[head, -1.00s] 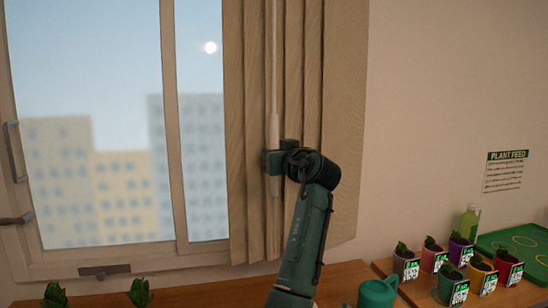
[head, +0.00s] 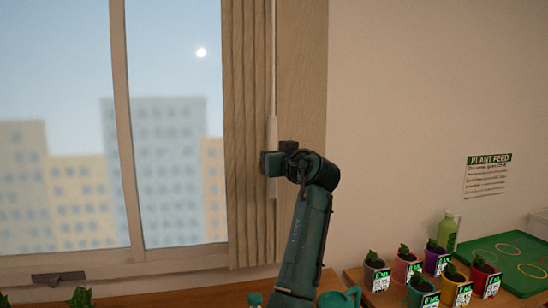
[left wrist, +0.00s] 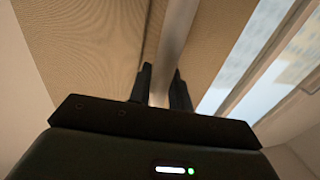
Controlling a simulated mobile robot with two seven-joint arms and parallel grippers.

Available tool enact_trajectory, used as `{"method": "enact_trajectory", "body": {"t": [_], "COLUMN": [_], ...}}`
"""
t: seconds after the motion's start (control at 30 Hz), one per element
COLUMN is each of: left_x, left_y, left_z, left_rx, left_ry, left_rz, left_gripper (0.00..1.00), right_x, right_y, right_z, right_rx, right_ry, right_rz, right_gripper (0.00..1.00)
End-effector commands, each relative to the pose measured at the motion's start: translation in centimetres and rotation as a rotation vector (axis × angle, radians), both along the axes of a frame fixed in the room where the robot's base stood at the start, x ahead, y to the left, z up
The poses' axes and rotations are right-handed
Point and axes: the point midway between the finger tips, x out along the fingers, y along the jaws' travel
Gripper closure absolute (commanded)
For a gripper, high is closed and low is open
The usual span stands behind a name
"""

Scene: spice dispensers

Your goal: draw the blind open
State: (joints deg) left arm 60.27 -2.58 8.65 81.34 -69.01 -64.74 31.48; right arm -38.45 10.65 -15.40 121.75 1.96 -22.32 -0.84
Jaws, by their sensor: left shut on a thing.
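The beige vertical blind (head: 246,120) hangs at the right side of the window, its slats bunched into narrow folds. A thin pale wand (head: 272,128) hangs down along its right part. My left gripper (head: 272,164) is shut on the wand's thicker lower part, close in front of the blind. In the left wrist view the wand (left wrist: 178,35) passes between the two dark fingers (left wrist: 160,88), with the blind's fabric (left wrist: 80,40) beside it. The window glass (head: 170,70) left of the blind is uncovered. My right gripper is not in view.
A wooden counter (head: 180,294) runs below the window. A green watering can (head: 342,299) is partly visible beside my arm. Several small potted plants (head: 403,264), a green bottle (head: 447,231) and a green tray (head: 505,262) stand to the right.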

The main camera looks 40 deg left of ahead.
Motion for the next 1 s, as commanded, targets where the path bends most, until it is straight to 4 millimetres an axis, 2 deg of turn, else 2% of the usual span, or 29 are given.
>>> {"method": "enact_trajectory", "body": {"t": [0.27,0.3,0.5,0.83,1.0], "left_x": [-0.1,-0.1,0.0,-0.2,-1.4], "left_y": [0.0,0.0,0.0,-0.4,-2.6], "left_z": [0.4,0.4,0.2,0.0,-0.2], "left_rx": [0.006,0.006,0.003,0.001,0.000], "left_ry": [-0.007,-0.007,-0.004,-0.002,-0.004], "left_rz": [0.000,0.000,0.000,-0.001,-0.003], "left_gripper": [1.00,0.79,0.62,0.61,0.61], "right_x": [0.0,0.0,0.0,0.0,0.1], "right_y": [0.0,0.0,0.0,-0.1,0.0], "right_z": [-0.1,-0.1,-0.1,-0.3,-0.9], "right_rx": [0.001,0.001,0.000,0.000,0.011], "right_ry": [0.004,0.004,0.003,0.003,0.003], "right_rz": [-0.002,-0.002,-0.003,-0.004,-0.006], "right_gripper": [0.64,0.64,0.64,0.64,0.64]}}
